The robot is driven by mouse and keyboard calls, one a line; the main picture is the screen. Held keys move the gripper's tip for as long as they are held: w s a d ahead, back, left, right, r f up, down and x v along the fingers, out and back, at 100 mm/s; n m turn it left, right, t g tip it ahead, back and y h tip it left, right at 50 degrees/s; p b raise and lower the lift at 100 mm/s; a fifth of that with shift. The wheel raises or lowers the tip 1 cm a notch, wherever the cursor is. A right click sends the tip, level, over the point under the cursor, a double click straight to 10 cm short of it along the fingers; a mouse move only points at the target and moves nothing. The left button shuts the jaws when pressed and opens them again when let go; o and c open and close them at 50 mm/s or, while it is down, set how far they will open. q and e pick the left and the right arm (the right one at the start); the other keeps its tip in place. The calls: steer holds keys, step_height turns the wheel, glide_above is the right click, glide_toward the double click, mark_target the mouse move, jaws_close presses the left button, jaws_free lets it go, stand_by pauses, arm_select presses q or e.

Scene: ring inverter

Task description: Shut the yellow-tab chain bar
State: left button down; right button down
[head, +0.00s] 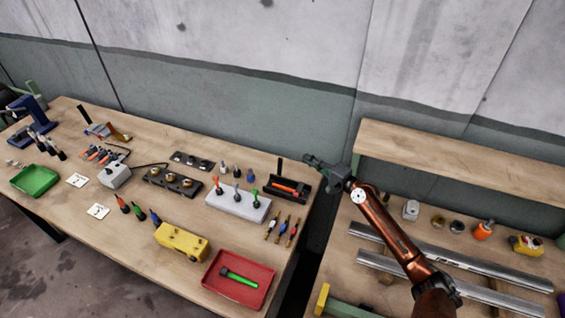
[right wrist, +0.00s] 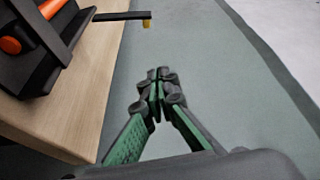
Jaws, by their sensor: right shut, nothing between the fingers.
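A black tray-like holder (head: 290,195) with an orange-handled piece (head: 285,186) in it sits at the right back corner of the left table. A thin black bar (head: 280,166) rises behind it. In the right wrist view the bar (right wrist: 118,16) sticks out from the holder (right wrist: 42,75), and a small yellow tab (right wrist: 147,23) is at its end. The bar is swung out, away from the holder. My right gripper (head: 309,160) is shut and empty, to the right of the bar and apart from it. Its fingers (right wrist: 157,76) show no contact. My left gripper is out of view.
A grey block with coloured handles (head: 238,206), a yellow box (head: 181,242) and a red tray (head: 238,299) stand near the holder. A gap separates this table from the right one with metal rails (head: 465,264). The wall is behind.

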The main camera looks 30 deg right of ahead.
mark_target(280, 166)
steer(key=w+a, duration=0.1)
steer(key=w, duration=0.1)
steer(key=w+a+f+m, duration=0.1)
steer(key=w, duration=0.2)
steer(key=w+a+f+m+b, duration=0.1)
steer(key=w, duration=0.1)
steer(key=shift+w+g+y, duration=0.3)
steer(key=shift+w+y, duration=0.05)
steer(key=shift+y, duration=0.05)
steer(key=s+a+p, duration=0.2)
steer(key=a, duration=0.1)
steer(key=shift+s+r+p, duration=0.35)
steer(key=shift+p, duration=0.05)
